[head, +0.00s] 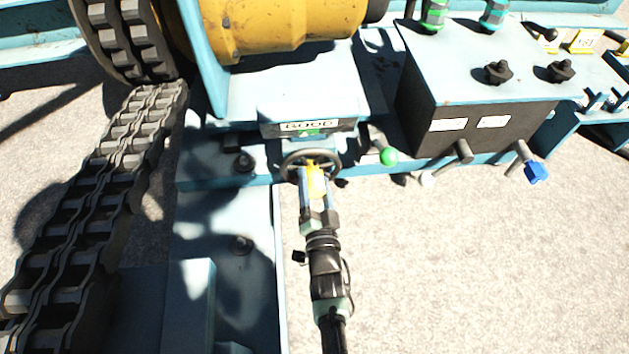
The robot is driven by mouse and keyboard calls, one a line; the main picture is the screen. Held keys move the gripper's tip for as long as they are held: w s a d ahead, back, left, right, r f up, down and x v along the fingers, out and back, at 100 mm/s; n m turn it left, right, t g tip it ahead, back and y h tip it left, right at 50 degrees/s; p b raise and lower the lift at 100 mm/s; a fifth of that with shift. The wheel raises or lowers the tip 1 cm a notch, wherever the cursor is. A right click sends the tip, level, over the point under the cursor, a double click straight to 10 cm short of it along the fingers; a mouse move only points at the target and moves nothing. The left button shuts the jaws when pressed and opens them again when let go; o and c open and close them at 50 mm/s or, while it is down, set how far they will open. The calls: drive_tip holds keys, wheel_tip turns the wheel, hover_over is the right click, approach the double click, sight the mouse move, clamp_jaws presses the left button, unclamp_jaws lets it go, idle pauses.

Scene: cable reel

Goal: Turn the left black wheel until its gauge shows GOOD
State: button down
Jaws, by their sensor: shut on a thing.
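The black wheel (291,161) stands on the front of the blue machine frame, below a gauge (309,127). The gauge has a white plate that reads GOOD and a green mark under the lettering. My gripper (315,176) is at the wheel, reaching up from below, with its fingers shut on it. A yellow part (316,182) shows between the fingers; I cannot tell whether it belongs to the wheel. The fingers hide the wheel's lower middle.
A green-knobbed lever (387,156) sits close right of the wheel. A control box (480,75) with black knobs and a blue-ended lever (536,172) are farther right. A heavy chain (95,200) runs along the left. The ground at lower right is clear.

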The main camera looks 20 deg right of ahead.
drive_tip(key=shift+c, duration=0.2)
unclamp_jaws()
drive_tip(key=shift+s+a+r+p, duration=0.1)
drive_tip(key=shift+s+a+p, duration=0.05)
drive_tip(key=shift+s+p, duration=0.35)
drive_tip(key=p+v, duration=0.5)
drive_tip(key=v, duration=0.7)
idle(0.6)
